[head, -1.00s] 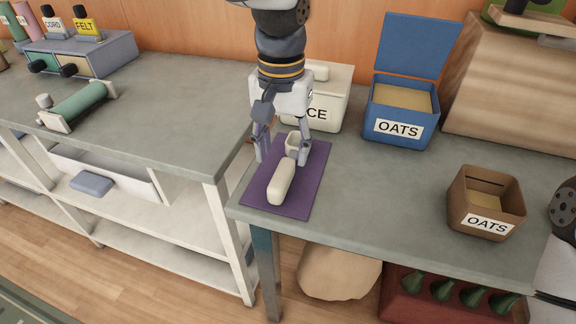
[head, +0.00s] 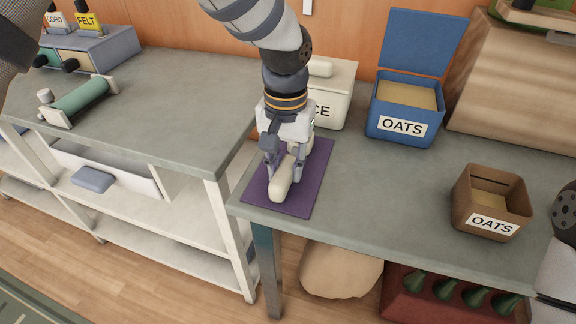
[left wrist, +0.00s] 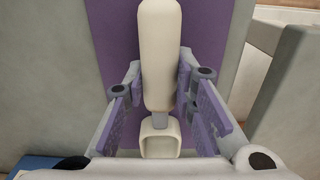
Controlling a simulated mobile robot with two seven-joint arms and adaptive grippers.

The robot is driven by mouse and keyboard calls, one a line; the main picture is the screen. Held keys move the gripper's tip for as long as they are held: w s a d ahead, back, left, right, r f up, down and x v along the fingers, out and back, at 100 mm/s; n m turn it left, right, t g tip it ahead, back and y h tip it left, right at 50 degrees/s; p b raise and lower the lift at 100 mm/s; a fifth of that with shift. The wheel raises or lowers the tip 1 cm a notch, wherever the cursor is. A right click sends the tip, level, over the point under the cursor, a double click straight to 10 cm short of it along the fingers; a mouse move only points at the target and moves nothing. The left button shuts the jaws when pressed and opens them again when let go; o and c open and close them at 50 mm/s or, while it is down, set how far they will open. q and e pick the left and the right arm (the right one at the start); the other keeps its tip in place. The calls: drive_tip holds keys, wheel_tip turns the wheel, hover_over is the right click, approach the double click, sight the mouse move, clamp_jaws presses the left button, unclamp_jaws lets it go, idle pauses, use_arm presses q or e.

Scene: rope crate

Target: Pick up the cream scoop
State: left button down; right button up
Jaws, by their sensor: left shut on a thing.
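The cream scoop (head: 280,190) lies on a purple mat (head: 313,190) near the front left corner of the grey counter. Its long handle points toward the front edge. My left gripper (head: 285,177) comes down from above and is shut on the scoop, with one finger on each side. In the left wrist view the scoop's handle (left wrist: 160,55) runs up the middle and its square hollow bowl (left wrist: 160,138) sits close to the gripper's base. The bowl is hidden behind the gripper in the head view. My right gripper is out of view.
A cream lidded bin (head: 332,105) stands just behind the mat. An open blue OATS bin (head: 402,128) is right of it, and a brown OATS box (head: 488,220) stands farther right. The counter between mat and brown box is clear. A shelf unit (head: 170,125) adjoins at left.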

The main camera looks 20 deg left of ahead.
sight(287, 163)
use_arm(q)
wheel_tip(287, 163, up, 4)
drive_tip(key=shift+f, duration=0.2)
drive_tip(key=s+r, duration=0.1)
drive_tip(key=r, duration=0.1)
drive_tip(key=s+r+p, duration=0.2)
drive_tip(key=s+r, duration=0.1)
drive_tip(key=shift+d+r, duration=0.2)
drive_tip(key=shift+r, duration=0.1)
drive_tip(key=s+d+r+p, duration=0.1)
drive_tip(key=s+r, duration=0.2)
drive_tip(key=s, duration=0.7)
drive_tip(key=shift+r, duration=0.35)
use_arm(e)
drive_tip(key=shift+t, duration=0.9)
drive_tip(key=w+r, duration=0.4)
use_arm(q)
drive_tip(key=shift+d, duration=0.1)
